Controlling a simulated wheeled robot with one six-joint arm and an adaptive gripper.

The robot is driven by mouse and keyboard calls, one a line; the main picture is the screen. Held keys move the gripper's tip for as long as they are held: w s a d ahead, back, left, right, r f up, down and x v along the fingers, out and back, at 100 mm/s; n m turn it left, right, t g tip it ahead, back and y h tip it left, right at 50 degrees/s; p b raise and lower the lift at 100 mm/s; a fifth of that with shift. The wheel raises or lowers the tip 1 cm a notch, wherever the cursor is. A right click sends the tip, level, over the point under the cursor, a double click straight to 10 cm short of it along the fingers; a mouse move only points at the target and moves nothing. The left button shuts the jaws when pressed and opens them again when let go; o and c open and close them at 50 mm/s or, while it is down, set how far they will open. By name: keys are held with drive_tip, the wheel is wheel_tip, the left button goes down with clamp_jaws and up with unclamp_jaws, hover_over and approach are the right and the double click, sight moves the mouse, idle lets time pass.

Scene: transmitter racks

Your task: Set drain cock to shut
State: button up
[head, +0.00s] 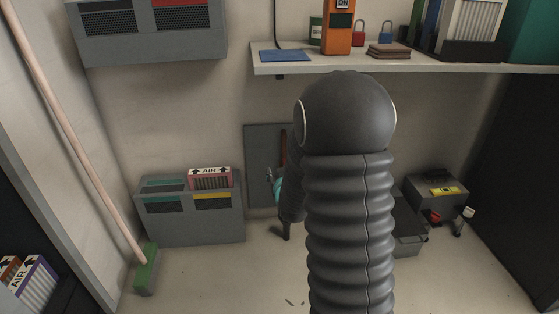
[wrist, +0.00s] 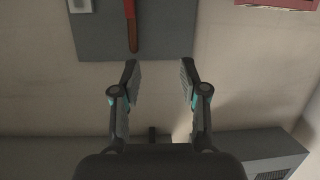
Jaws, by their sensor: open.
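A red handle (wrist: 131,25) stands out against a grey wall panel (wrist: 165,32) at the top of the wrist view. It runs nearly straight up and down in the picture, and its upper end is cut off. The handle (head: 284,146) and panel (head: 258,150) also show in the head view, partly behind my arm. I see no label that names it as the drain cock. My gripper (wrist: 160,72) is open and empty, its fingertips just below the handle's lower end in the wrist picture, with no contact visible. In the head view my arm hides most of the gripper.
A grey bin with filters (head: 195,220) stands left of the panel. A shelf (head: 420,68) with several items juts out above. A green-headed broom (head: 146,270) leans at left. A dark box (head: 435,187) sits at right. Some floor in front is clear.

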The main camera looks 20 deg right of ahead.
drive_tip(key=w+d+f+t+h, duration=0.1)
drive_tip(key=d+f+t+h, duration=0.15)
drive_tip(key=d+f, duration=0.4)
drive_tip(key=shift+m+t+y, duration=0.25)
drive_tip(key=shift+m, duration=0.05)
drive_tip(key=x, duration=0.4)
drive_tip(key=a+x, duration=0.1)
drive_tip(key=x, duration=0.4)
drive_tip(key=f+x, duration=0.1)
drive_tip(key=x, duration=0.3)
drive_tip(key=shift+w+a+f, duration=0.1)
drive_tip(key=shift+w+a, duration=0.05)
drive_tip(key=shift+w, duration=0.25)
clamp_jaws()
